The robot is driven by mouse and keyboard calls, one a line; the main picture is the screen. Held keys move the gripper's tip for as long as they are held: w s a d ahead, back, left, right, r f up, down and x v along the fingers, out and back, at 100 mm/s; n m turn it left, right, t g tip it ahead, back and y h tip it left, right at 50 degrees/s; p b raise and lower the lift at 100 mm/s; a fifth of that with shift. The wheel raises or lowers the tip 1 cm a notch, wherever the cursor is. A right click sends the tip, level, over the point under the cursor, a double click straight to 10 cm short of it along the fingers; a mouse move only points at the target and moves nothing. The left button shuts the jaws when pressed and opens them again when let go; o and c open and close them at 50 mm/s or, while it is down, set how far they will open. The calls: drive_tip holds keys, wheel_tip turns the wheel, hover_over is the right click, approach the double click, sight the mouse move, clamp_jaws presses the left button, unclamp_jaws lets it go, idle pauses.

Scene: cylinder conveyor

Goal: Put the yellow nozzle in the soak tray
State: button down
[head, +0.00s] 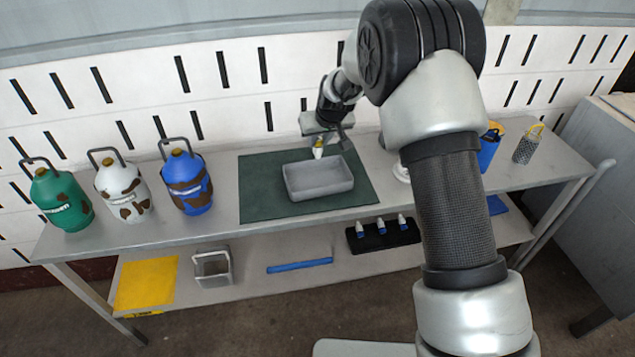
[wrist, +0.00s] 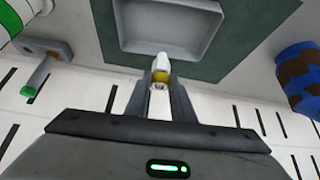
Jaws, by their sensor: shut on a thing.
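My gripper (head: 319,139) is shut on the yellow nozzle (head: 318,151), which has a white tip and a yellow band. The nozzle also shows between the fingers in the wrist view (wrist: 160,75). The grey soak tray (head: 318,195) lies empty on a dark green mat (head: 262,205) on the bench. In the head view the nozzle is just behind the tray's back rim. In the wrist view its tip overlaps the tray's near rim (wrist: 138,48). Its exact height above the tray is unclear.
Green (head: 62,200), white (head: 123,190) and blue (head: 187,183) jugs stand on the left of the bench. A blue container (head: 487,150) and a grater-like item (head: 525,148) stand at the right. The lower shelf holds a black rack (head: 383,235) with white-and-blue nozzles.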

drive_tip(key=shift+f+b, duration=0.5)
drive_tip(key=shift+f, duration=4.55)
drive_tip(key=c, duration=1.5)
unclamp_jaws()
drive_tip(key=shift+r, duration=0.1)
